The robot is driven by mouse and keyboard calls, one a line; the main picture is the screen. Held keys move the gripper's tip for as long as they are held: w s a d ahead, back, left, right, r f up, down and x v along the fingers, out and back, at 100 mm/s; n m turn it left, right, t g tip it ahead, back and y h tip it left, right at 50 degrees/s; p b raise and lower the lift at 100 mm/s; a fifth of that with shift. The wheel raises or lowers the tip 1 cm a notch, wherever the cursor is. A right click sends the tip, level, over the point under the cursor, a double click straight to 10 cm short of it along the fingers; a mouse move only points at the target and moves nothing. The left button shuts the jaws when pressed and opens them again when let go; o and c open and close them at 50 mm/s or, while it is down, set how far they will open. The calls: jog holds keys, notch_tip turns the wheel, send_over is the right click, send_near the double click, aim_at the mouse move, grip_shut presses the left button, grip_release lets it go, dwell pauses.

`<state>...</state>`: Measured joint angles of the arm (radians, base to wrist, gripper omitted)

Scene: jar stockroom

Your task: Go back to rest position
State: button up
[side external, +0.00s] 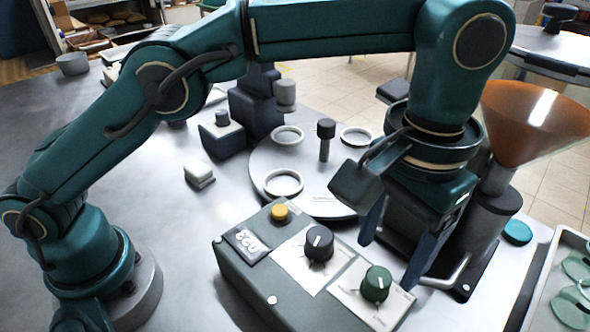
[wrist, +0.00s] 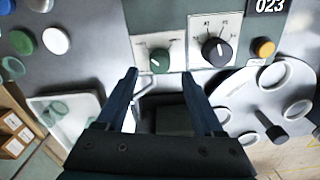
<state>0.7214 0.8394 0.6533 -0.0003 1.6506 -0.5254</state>
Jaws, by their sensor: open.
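My gripper (side external: 396,250) is in the air above the right end of the control box, with its fingers pointing down. In the wrist view the two fingers (wrist: 161,92) are apart with nothing between them. The green control box (side external: 248,284) carries a green knob (side external: 376,284), a black knob (side external: 319,243), a yellow button (side external: 279,212) and a display reading 023 (side external: 246,240). In the wrist view the green knob (wrist: 160,60) lies just beyond the fingertips. I cannot tell how high the fingertips are above the box.
A round turntable (side external: 318,178) with several white rings and a dark post (side external: 325,140) stands behind the box. An orange funnel (side external: 535,118) stands at right.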

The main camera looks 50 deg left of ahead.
jog(key=shift+w+a, duration=0.1)
jog(key=a+r+n+t+h, duration=0.1)
jog(key=a+r+n+t, duration=0.25)
jog(key=a+r, duration=1.05)
jog(key=s+a+f+m+t+y, duration=0.1)
jog(key=s+a+f+t, duration=0.1)
jog(key=s+a+f, duration=0.7)
notch_tip(320, 180, down, 3)
jog(key=shift+s+a+r, duration=0.2)
jog(key=shift+s+a, duration=0.1)
jog(key=shift+s, duration=0.15)
